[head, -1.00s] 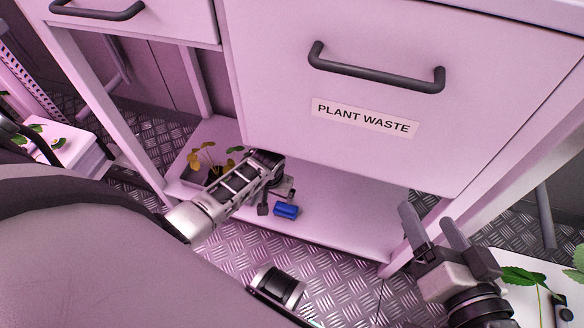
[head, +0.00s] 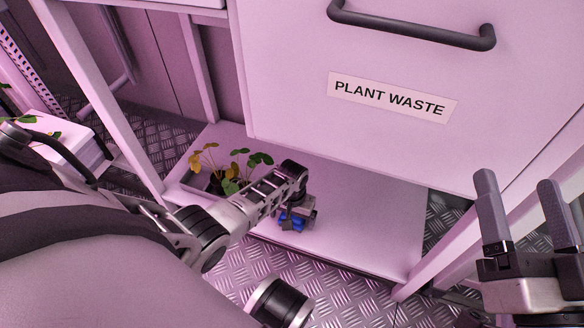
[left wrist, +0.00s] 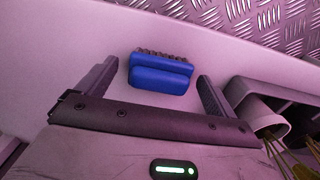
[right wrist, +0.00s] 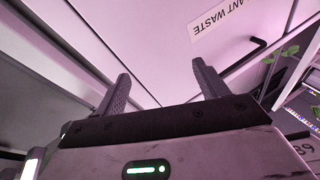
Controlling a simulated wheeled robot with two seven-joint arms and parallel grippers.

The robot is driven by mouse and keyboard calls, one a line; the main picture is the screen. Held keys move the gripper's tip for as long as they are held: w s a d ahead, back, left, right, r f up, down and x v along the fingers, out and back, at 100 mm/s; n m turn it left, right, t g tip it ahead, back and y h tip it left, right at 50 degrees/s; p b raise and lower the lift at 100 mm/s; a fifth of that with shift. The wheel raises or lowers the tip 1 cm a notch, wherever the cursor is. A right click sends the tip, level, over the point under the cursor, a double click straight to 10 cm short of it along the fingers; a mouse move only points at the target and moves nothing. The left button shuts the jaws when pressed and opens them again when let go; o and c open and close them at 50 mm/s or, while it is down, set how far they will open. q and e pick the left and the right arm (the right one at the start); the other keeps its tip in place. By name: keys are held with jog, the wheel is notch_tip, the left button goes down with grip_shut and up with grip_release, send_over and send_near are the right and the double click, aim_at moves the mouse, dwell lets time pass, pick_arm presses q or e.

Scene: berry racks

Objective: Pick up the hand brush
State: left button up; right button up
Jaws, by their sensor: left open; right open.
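The hand brush, blue with dark bristles, lies on the low pink shelf (head: 365,217). In the left wrist view the brush (left wrist: 160,72) sits just beyond and between the spread fingers of my left gripper (left wrist: 157,88), not gripped. In the head view my left gripper (head: 292,217) is over the blue brush (head: 297,224) and partly hides it. My right gripper (head: 525,215) is open and empty, raised at the right in front of the cabinet. In the right wrist view its fingers (right wrist: 160,88) stand apart with nothing between them.
A grey planter (head: 188,181) with leafy plants stands on the shelf left of my left gripper; its edge also shows in the left wrist view (left wrist: 262,108). The plant waste drawer (head: 390,60) overhangs the shelf. A white post (head: 445,245) rises at the shelf's right.

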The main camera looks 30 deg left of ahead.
pick_arm(q)
jog(key=c, duration=1.1)
